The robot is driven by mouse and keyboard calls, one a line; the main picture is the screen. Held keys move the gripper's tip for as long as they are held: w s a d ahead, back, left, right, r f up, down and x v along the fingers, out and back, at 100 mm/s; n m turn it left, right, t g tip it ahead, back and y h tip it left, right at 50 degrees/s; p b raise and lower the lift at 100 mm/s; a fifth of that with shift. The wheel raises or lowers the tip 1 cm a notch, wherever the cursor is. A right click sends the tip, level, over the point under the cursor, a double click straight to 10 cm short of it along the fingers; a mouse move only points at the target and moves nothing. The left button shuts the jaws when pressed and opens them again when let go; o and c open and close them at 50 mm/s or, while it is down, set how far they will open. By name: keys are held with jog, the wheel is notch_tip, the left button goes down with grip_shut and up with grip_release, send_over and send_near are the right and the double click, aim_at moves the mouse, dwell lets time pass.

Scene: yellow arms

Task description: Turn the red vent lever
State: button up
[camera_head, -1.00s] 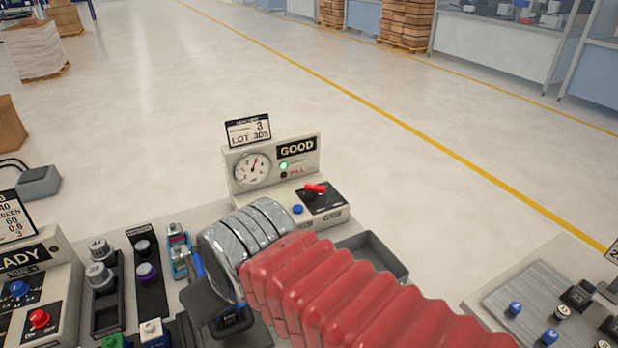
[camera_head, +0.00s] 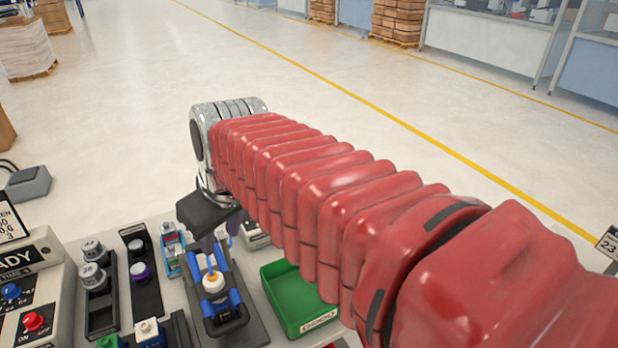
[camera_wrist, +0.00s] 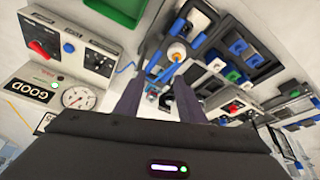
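The red vent lever (camera_wrist: 40,48) sits on a black plate at the upper left of the wrist view. It is on the pale tester box (camera_wrist: 75,45), with a gauge (camera_wrist: 78,97), a lit green lamp and a GOOD sign. In the head view my arm hides the lever. My gripper (camera_head: 222,242) points down, with its two dark fingers (camera_wrist: 158,95) apart and no object visibly held. The lever is clear of the fingers, off to their left in the wrist view.
Near the fingers stands a blue-clamped fixture (camera_head: 220,310) holding a white part with an orange tip (camera_head: 212,282). A green bin (camera_head: 300,300) stands to its right. Knob holders (camera_head: 140,270) and a panel with a red button (camera_head: 33,321) are at left.

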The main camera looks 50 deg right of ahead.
jog(key=w+d+r+n+g, duration=0.1)
jog(key=w+d, duration=0.4)
jog(key=d, duration=0.4)
jog(key=w+d+r+n, duration=0.1)
jog(key=w+d+r, duration=0.1)
jog(key=w+d, duration=0.5)
jog(key=s+d+f+n+y, duration=0.1)
jog(key=d+f, duration=0.1)
jog(key=d, duration=1)
jog(key=s+d+f+n+y, duration=0.1)
jog(key=d+f, duration=0.1)
jog(key=d, duration=1)
jog(key=shift+s+f+n, duration=0.3)
jog(key=shift+f, duration=0.05)
jog(key=shift+d, duration=0.1)
jog(key=x, duration=1.4)
jog(key=shift+w+r, duration=0.15)
jog(key=shift+w, duration=0.05)
